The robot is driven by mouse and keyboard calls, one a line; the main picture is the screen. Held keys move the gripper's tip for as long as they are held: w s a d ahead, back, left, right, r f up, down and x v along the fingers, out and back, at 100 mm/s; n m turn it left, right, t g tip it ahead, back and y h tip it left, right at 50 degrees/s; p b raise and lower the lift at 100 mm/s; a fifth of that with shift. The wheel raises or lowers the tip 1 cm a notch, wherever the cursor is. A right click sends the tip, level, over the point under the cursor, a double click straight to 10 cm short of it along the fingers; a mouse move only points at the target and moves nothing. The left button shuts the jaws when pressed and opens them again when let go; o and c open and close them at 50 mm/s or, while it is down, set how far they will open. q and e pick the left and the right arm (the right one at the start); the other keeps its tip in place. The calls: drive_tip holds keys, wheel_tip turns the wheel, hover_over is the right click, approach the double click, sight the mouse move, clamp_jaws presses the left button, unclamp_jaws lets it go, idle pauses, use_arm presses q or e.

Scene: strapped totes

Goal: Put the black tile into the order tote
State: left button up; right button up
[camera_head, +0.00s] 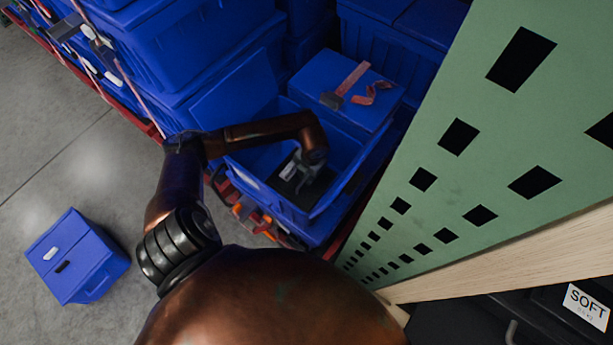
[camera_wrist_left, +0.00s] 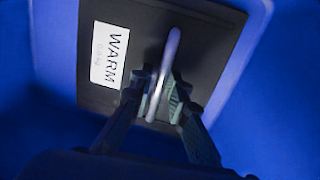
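The black tile (camera_wrist_left: 132,45) has a white WARM label and a pale bar handle. It is inside an open blue tote (camera_head: 345,184), seen in the head view as a dark patch (camera_head: 312,190). Blue tote surfaces surround it in the left wrist view. My left gripper (camera_head: 298,172) reaches down into this tote. In the left wrist view its two fingers (camera_wrist_left: 160,82) close from both sides on the handle. I cannot tell whether the tile touches the tote's floor. My right gripper is not in view.
Closed blue totes stand behind, one with a loose orange strap (camera_head: 352,78). A green perforated panel (camera_head: 470,160) rises close on the right. A blue box (camera_head: 78,262) sits on otherwise clear floor at left.

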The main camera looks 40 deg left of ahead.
use_arm(q)
drive_tip(key=shift+o, duration=0.9)
drive_tip(key=shift+r, duration=0.15)
